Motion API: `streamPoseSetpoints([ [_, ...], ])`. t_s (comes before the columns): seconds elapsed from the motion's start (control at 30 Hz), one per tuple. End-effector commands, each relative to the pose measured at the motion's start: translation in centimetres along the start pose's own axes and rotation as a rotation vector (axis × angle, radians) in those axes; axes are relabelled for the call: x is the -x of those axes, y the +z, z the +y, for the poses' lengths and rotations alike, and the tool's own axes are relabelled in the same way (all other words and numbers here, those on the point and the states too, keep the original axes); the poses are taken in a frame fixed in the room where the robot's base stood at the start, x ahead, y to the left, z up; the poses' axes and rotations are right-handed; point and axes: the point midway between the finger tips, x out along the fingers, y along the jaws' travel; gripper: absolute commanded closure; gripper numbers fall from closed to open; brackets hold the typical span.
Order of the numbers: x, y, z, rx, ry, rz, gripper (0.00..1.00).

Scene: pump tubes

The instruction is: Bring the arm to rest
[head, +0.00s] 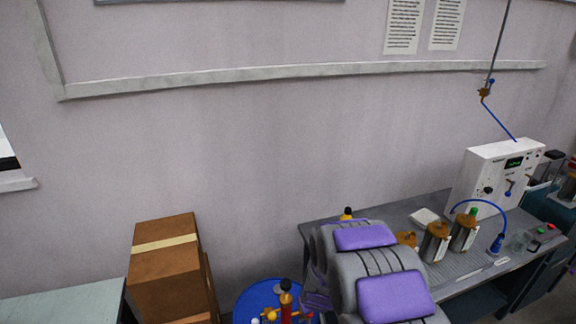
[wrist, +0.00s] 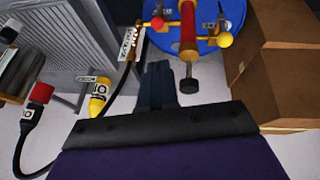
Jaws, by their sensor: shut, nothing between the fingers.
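My arm, grey with purple panels, is folded at the bottom of the head view, in front of the grey workbench (head: 432,212). My gripper (wrist: 160,70) shows in the wrist view with its two dark fingers side by side, shut and empty. I cannot tell the gap between the fingertips and the drum. In the head view my gripper is hidden behind the arm links.
The blue drum (head: 248,299) stands left of my arm, with cardboard boxes (head: 166,272) beyond it. Metal canisters (head: 436,243) and a white control unit (head: 490,172) stand on the bench. In the wrist view, a yellow-ended tube (wrist: 98,98) and a red-ended tube (wrist: 38,98) are at the left.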

Motion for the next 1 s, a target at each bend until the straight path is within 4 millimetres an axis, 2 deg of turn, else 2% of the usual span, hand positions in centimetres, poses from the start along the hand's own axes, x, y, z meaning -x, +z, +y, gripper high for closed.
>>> streamPoseSetpoints([
  [0.03,1.6,-0.2,-0.1,-0.016,-0.019,-0.003,1.0],
  [0.2,7.0,1.0,-0.9,-0.072,-0.094,-0.061,1.0],
  [0.47,15.2,4.6,-1.9,-0.145,-0.172,-0.17,1.0],
  [0.77,24.1,11.5,-3.1,-0.228,-0.199,-0.324,1.0],
  [1.0,30.5,18.4,-3.8,-0.305,-0.174,-0.458,1.0],
])
